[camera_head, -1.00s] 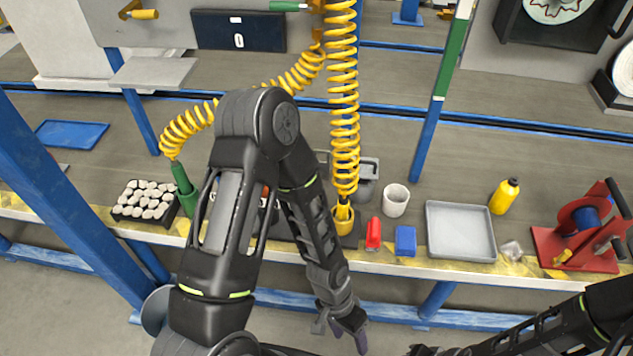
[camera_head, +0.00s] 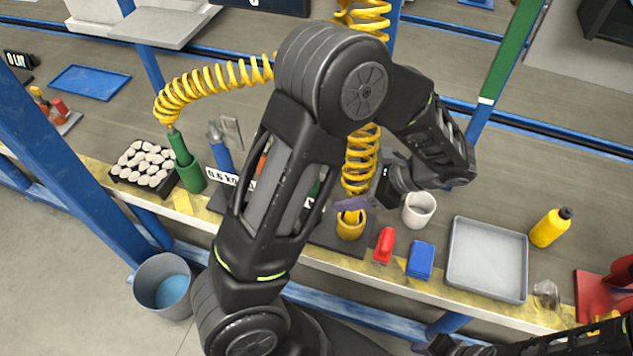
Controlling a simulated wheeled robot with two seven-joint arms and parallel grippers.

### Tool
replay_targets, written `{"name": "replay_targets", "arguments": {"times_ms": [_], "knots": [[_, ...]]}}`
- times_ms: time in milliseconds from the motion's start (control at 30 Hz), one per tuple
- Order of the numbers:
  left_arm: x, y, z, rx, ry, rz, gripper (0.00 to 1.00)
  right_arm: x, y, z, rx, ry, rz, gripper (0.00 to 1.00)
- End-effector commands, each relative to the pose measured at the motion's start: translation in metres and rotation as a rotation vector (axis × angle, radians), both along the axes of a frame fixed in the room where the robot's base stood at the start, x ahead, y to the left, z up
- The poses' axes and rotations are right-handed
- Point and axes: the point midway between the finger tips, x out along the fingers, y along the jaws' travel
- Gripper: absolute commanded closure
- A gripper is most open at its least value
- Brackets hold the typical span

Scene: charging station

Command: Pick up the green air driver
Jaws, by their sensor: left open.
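The green air driver (camera_head: 178,146) stands upright in a green cup-like holder (camera_head: 192,180) at the left of the workbench, with a yellow coiled hose running from its top. My left arm rises across the middle of the view, its wrist bent over the bench. The tool under that gripper is mostly hidden. My right arm shows at the lower right edge; its jaws cannot be made out.
A black tray of white pieces (camera_head: 143,165) is left of the green driver and a blue tool (camera_head: 220,150) is right of it. A white cup (camera_head: 418,210), red item (camera_head: 384,245), blue box (camera_head: 420,260), grey tray (camera_head: 488,258) and yellow bottle (camera_head: 551,227) stand farther right.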

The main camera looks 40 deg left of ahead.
Motion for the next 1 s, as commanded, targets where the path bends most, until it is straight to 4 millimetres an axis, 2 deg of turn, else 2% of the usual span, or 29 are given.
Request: {"name": "replay_targets", "arguments": {"times_ms": [200,467,800,1000], "knots": [[-0.001,0.001,-0.002,0.0,0.001,0.001,0.41,0.0,0.0,0.0,0.0,-0.001,0.0,0.72],[-0.006,0.017,-0.019,-0.002,0.002,0.001,0.41,0.001,0.0,-0.002,0.0,-0.001,0.0,0.72],[-0.007,0.019,-0.021,-0.002,0.002,0.002,0.41,0.001,0.0,-0.003,0.0,-0.001,0.0,0.72],[-0.014,0.035,-0.038,-0.001,0.003,0.003,0.41,0.001,0.0,-0.004,0.0,-0.001,0.0,0.72]]}}
